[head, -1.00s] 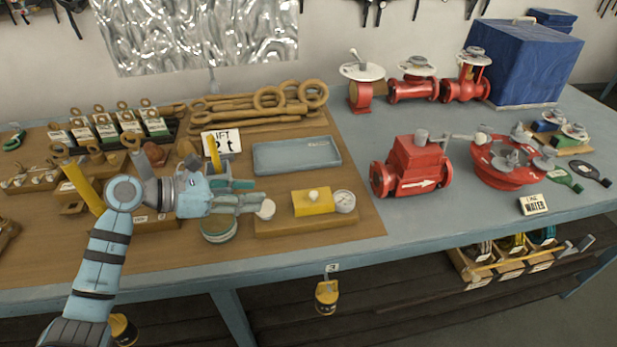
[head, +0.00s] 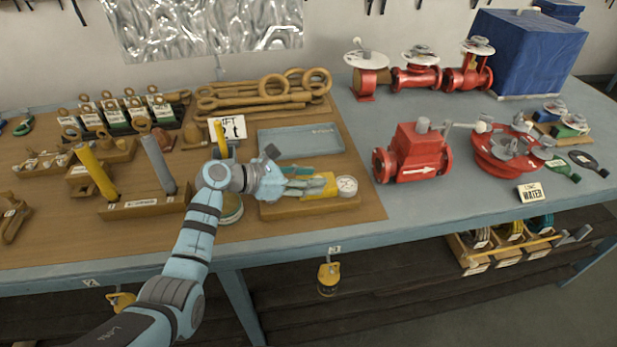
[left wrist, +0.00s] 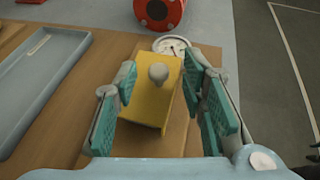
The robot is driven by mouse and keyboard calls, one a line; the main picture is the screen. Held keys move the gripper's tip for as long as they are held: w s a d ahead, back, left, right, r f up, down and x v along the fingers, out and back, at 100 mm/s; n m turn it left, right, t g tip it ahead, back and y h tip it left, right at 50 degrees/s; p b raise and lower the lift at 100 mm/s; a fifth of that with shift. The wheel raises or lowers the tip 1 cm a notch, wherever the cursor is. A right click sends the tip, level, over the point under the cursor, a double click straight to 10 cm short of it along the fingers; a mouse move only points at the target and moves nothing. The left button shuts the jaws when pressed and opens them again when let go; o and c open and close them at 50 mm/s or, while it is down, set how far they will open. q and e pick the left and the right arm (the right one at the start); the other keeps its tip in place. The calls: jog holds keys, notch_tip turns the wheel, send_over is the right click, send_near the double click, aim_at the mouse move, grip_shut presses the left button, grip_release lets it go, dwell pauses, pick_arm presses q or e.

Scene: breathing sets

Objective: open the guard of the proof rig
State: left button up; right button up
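The proof rig stands on a wooden base (head: 290,210) at the front of the bench. Its guard looks like the yellow cover (left wrist: 152,100), with a grey knob (left wrist: 158,73) on top; in the head view my fingers hide part of it. A round white gauge (head: 347,186) sits at the rig's right end, also seen in the left wrist view (left wrist: 171,46). My left gripper (left wrist: 160,90) is open, with one teal-padded finger on each side of the yellow cover. I cannot tell whether either pad touches it. My right gripper is not in view.
A shallow blue-grey tray (head: 299,143) lies behind the rig. A red valve (head: 416,153) stands to its right, with bare bench between. A sign (head: 226,127) stands behind my wrist.

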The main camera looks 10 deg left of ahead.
pick_arm(q)
jog(key=shift+w, duration=0.1)
grip_shut()
jog(key=shift+w+a+r+n+g, duration=0.1)
jog(key=shift+w+r+n+g, duration=0.1)
jog(key=shift+n+g, duration=0.2)
jog(key=shift+w+r+n+b, duration=0.15)
jog(key=shift+w+n+b, duration=0.1)
jog(key=shift+n+b, duration=0.15)
jog(key=shift+w+a+r+g+b, duration=0.15)
jog(key=shift+g+b, duration=0.15)
jog(key=shift+g, duration=0.2)
jog(key=n+g+b, duration=0.1)
jog(key=b, duration=0.1)
jog(key=w+n+b, duration=0.1)
jog(key=b, duration=0.2)
jog(key=shift+w+a+r+g+h, duration=0.2)
jog(key=shift+g+h, duration=0.1)
jog(key=shift+g, duration=0.1)
jog(key=shift+r+n+b, duration=0.25)
jog(key=shift+n+b, duration=0.15)
jog(key=shift+b, duration=0.2)
jog(key=shift+w, duration=0.1)
